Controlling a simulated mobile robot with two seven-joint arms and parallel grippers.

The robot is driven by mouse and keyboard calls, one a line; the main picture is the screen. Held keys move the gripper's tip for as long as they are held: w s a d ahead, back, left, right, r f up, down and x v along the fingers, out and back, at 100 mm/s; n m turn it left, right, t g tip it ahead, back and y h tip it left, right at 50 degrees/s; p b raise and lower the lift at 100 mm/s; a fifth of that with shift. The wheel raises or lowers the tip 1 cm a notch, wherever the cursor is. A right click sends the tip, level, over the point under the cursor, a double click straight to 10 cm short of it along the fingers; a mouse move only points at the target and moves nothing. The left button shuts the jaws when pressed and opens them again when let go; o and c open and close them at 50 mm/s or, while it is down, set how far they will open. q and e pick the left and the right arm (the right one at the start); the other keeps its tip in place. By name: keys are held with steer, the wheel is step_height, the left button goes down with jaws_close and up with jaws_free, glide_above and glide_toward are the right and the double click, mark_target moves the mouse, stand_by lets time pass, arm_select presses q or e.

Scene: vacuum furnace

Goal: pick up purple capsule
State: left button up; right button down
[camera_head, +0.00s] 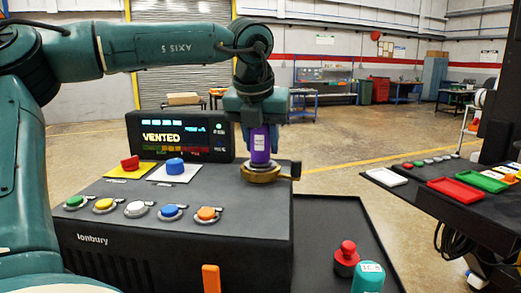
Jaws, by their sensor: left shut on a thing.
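The purple capsule (260,147) is a small upright cylinder with a pale label. It stands over a round brass-coloured seat (262,173) on the top right of the dark furnace box. My left gripper (257,122) points down and is shut on the capsule's upper part. Whether the capsule's base touches the seat or is just above it, I cannot tell. The fingertips are partly hard to make out against the capsule. My right gripper is not in view.
A display (180,136) reading "VENTED" stands behind the furnace box. Red (130,163) and blue (175,166) push buttons and a row of coloured buttons are on the box. A red-knobbed object (347,258) and a teal cylinder (368,277) stand at right. A side table holds coloured trays (455,189).

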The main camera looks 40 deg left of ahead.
arm_select(q)
steer(key=shift+c, duration=0.8)
steer(key=shift+r, duration=0.1)
